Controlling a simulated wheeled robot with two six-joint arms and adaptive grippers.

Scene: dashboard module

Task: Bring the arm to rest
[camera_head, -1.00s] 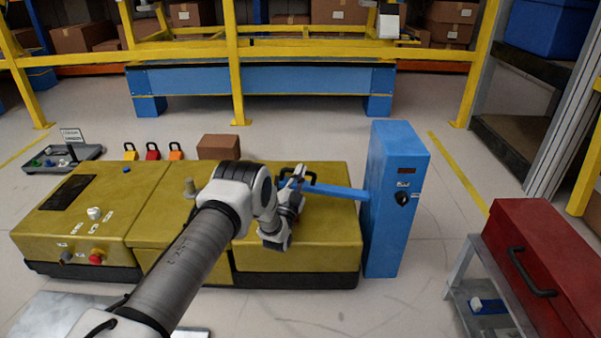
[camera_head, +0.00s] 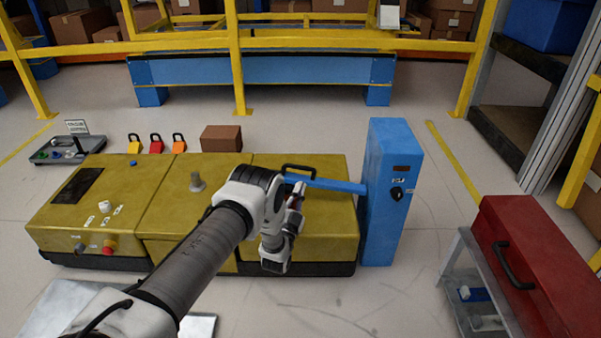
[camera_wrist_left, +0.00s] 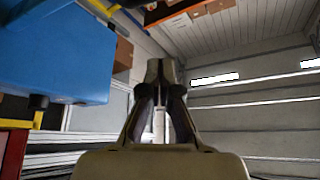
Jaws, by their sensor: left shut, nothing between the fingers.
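My left arm reaches in from the lower left of the head view over the yellow dashboard module (camera_head: 95,190). My left gripper (camera_head: 298,192) is shut and empty. It points upward in front of the module's right part, close to the blue bar (camera_head: 335,185) that runs to the blue post (camera_head: 385,215). Whether it touches the bar cannot be told. In the left wrist view the fingers (camera_wrist_left: 165,70) are together with nothing between them, and the blue post (camera_wrist_left: 55,50) fills the upper left. My right gripper is not in view.
A red toolbox (camera_head: 535,265) on a grey stand is at the right. A brown box (camera_head: 221,138), several padlocks (camera_head: 155,144) and a grey tray (camera_head: 66,152) are behind the module. A yellow rail (camera_head: 330,46) crosses the back. Floor right of the post is clear.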

